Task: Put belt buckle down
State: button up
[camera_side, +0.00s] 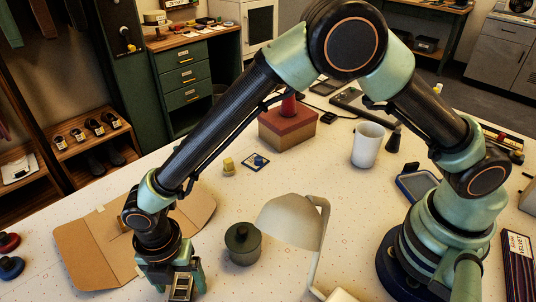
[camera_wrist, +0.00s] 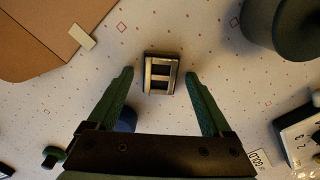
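The belt buckle (camera_wrist: 149,75) is a small metal rectangular frame with a crossbar. In the wrist view it appears to lie on the pale patterned table top (camera_wrist: 225,90). My gripper (camera_wrist: 160,72) is open, with one green finger on each side of the buckle and a visible gap to each. In the side view my gripper (camera_side: 181,284) points down low at the bottom edge, and the buckle (camera_side: 181,292) shows partly between the fingers. The frame edge cuts off the fingertips there, so contact with the table is hidden.
A brown cardboard folder (camera_side: 85,250) lies left of my gripper. A dark green lidded pot (camera_side: 242,245) stands close on the right, with a pale lamp (camera_side: 290,222) beyond it. A red-topped box (camera_side: 287,128) and a white cup (camera_side: 367,145) stand farther back.

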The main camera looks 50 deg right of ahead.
aim_at(181, 287)
notch_tip(181, 287, up, 12)
jog(key=w+d+r+m+t, duration=0.1)
jog(key=w+d+r+m, duration=0.2)
jog(key=d+r+m, duration=0.4)
jog(key=s+d+r+m+t, duration=0.1)
jog(key=d+r+m, duration=0.1)
jog(key=d+m, duration=0.4)
jog(key=s+d+r+m+t, duration=0.1)
jog(key=s+d+m+t, duration=0.1)
jog(key=d+m, duration=0.5)
jog(key=s+d+r+m+t, duration=0.1)
jog(key=d+m, duration=0.6)
jog(key=d, duration=0.8)
jog(key=shift+s+r+t, duration=0.3)
jog(key=shift+s+r, duration=0.45)
jog(key=shift+r, duration=0.1)
